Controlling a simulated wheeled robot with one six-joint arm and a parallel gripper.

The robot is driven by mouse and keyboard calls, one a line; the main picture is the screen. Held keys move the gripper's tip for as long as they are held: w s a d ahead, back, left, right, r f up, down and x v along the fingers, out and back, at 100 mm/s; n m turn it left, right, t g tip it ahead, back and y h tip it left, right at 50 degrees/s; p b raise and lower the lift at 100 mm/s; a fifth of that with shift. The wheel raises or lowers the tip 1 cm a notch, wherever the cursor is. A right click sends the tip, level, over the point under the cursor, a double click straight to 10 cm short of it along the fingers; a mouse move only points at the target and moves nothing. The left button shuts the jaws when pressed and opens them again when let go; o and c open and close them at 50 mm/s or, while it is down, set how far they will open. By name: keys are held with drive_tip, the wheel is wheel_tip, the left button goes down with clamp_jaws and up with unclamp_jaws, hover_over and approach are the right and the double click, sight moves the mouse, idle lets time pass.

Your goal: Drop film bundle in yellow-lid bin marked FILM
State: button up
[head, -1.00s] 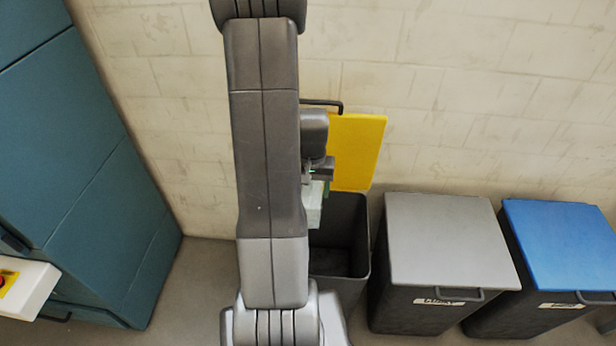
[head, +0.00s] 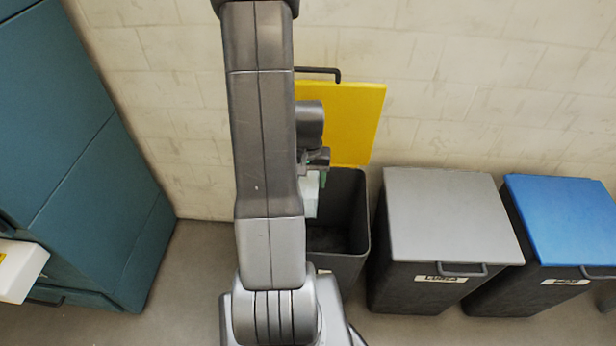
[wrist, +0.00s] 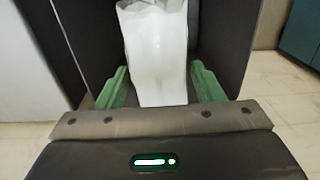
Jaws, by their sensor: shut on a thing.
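The film bundle (wrist: 155,55) is a pale white, wrapped block between the green fingers of my gripper (wrist: 157,88) in the wrist view. My gripper is shut on it. In the head view the bundle (head: 311,195) hangs at the opening of the dark bin, partly hidden by my arm. The bin (head: 350,215) has its yellow lid (head: 350,120) raised against the wall. My arm covers its left side, and no label on it can be read. Dark bin walls stand on both sides of the bundle in the wrist view.
A grey-lid bin (head: 450,225) stands to the right of the open bin, and a blue-lid bin (head: 565,235) stands further right. Both lids are shut. A teal cabinet (head: 80,150) is at the left. Bare floor (head: 195,270) shows between cabinet and bins.

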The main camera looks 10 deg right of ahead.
drive_tip(key=o, duration=1.3)
wheel_tip(320, 180, up, 14)
drive_tip(key=shift+f+p, duration=0.1)
drive_tip(key=shift+p, duration=0.4)
drive_tip(key=shift+f, duration=0.1)
wheel_tip(320, 180, down, 13)
drive_tip(key=shift+f+b, duration=0.2)
drive_tip(key=shift+b, duration=0.35)
wheel_tip(320, 180, up, 3)
drive_tip(key=shift+f+p, duration=0.1)
drive_tip(key=shift+p, duration=1.05)
drive_tip(key=shift+r, duration=0.45)
